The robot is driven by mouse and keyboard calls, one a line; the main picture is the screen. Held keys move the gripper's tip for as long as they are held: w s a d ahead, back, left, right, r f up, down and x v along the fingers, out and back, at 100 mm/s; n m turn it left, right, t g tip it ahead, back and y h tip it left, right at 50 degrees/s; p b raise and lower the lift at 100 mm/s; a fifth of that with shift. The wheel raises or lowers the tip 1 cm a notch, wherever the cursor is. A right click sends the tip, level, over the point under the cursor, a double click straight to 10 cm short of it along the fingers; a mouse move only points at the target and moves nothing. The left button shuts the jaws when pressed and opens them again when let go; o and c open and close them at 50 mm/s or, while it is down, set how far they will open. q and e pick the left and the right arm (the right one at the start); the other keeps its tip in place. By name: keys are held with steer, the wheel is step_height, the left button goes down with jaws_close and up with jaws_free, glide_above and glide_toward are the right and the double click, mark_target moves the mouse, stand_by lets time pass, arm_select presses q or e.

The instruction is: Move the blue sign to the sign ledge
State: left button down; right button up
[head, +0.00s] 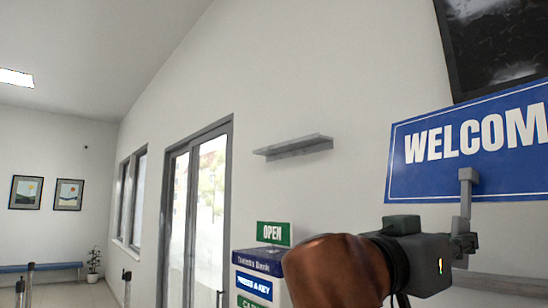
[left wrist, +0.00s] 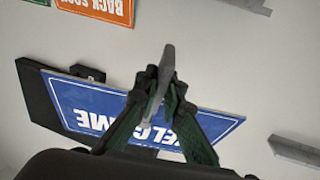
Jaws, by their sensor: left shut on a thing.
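The blue sign (head: 420,160), with white WELCOME lettering, is at the right of the head view, cut off by the picture edge. In the left wrist view the sign (left wrist: 88,103) appears upside down between and behind the fingers of my left gripper (left wrist: 163,85). An empty grey wall ledge (head: 293,147) is left of the sign, apart from it. A grey ledge also shows at the right of the left wrist view (left wrist: 295,150). My right gripper is out of view.
A green OPEN sign (head: 273,233) stands above a stack of blue and green signs (head: 254,286). A dark framed panel (head: 495,40) hangs above the blue sign. An orange sign (left wrist: 95,8) shows in the left wrist view. The wall around the empty ledge is clear.

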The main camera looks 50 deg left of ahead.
mark_target(464, 268)
arm_select(q)
steer(key=shift+s+r, duration=0.1)
steer(key=shift+r, duration=0.05)
steer(key=shift+t+y, duration=0.3)
steer(key=f+b, duration=0.4)
steer(key=shift+w+d+f, duration=0.1)
steer(key=shift+w+d, duration=0.05)
steer(key=shift+w, duration=0.25)
steer(key=shift+f, duration=0.15)
steer(key=shift+s+n, duration=0.25)
steer(key=shift+n, duration=0.05)
steer(key=shift+f+b, duration=0.15)
steer(key=shift+b, duration=0.2)
steer(key=f+b, duration=0.1)
steer(key=f+t+y+b, duration=0.1)
steer(key=f+b, duration=0.1)
steer(key=shift+w+d+f, duration=0.2)
steer(key=shift+f, duration=0.05)
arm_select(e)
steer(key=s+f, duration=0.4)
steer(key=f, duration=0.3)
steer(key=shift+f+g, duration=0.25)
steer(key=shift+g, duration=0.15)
